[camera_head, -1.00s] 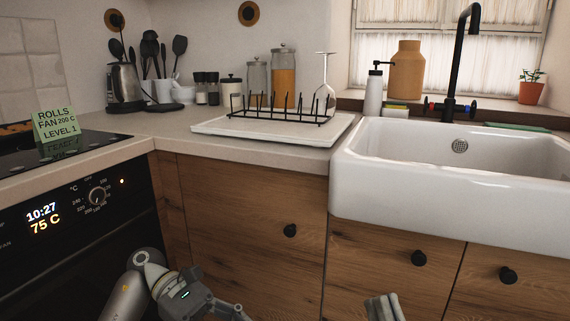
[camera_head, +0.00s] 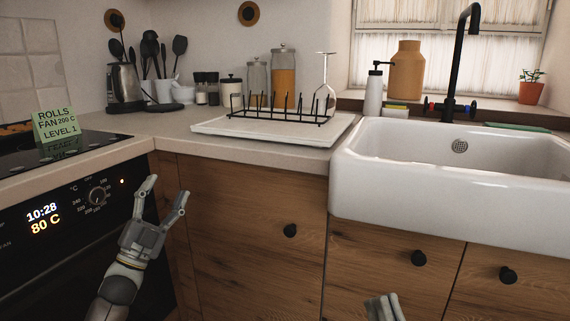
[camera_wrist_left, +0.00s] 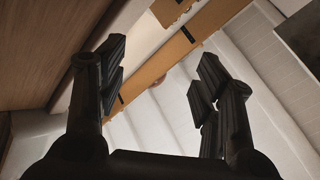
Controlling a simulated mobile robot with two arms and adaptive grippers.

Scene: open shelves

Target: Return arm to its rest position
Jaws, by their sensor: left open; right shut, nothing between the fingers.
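My left gripper (camera_head: 166,196) is raised in front of the oven's right edge and the wooden cabinet, fingers pointing up. Its two fingers are spread and nothing is between them. In the left wrist view the same gripper (camera_wrist_left: 158,85) also shows open and empty. My right gripper (camera_head: 383,308) shows only as fingertips at the bottom edge, in front of the sink cabinet. Its fingers are together with nothing between them; the rest of it is out of the picture.
The oven (camera_head: 75,235) on the left reads 10:28 and 80 C. The counter (camera_head: 175,143) holds a white tray (camera_head: 215,127) with a black rack and an upturned glass. A white sink (camera_head: 400,185) stands right. Cabinet knobs (camera_head: 290,230) stick out.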

